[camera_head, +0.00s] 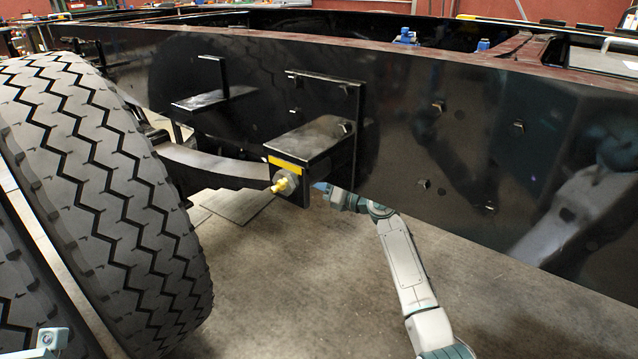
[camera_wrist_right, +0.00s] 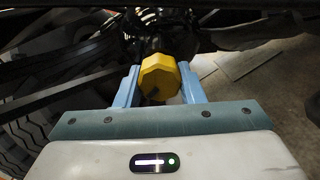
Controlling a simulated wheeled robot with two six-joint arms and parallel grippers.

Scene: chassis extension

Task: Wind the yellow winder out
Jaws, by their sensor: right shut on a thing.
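The yellow winder (camera_wrist_right: 160,78) shows in the right wrist view as a faceted yellow knob. It sits between the two blue fingers of my right gripper (camera_wrist_right: 158,88), which is shut on it. In the head view a small yellow tip with a nut (camera_head: 286,184) shows on the end of the black bracket (camera_head: 318,138), under a yellow strip. My right arm reaches up to the bracket from below, and its fingers are hidden behind the bracket in the head view. Only a small pale part at the lower left edge of the head view may be my left arm; its fingers are not visible.
A large tyre (camera_head: 95,190) fills the left side of the head view. The black chassis rail (camera_head: 450,130) with bolts runs across the picture, above and behind my right arm. The concrete floor (camera_head: 290,290) below the bracket is clear.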

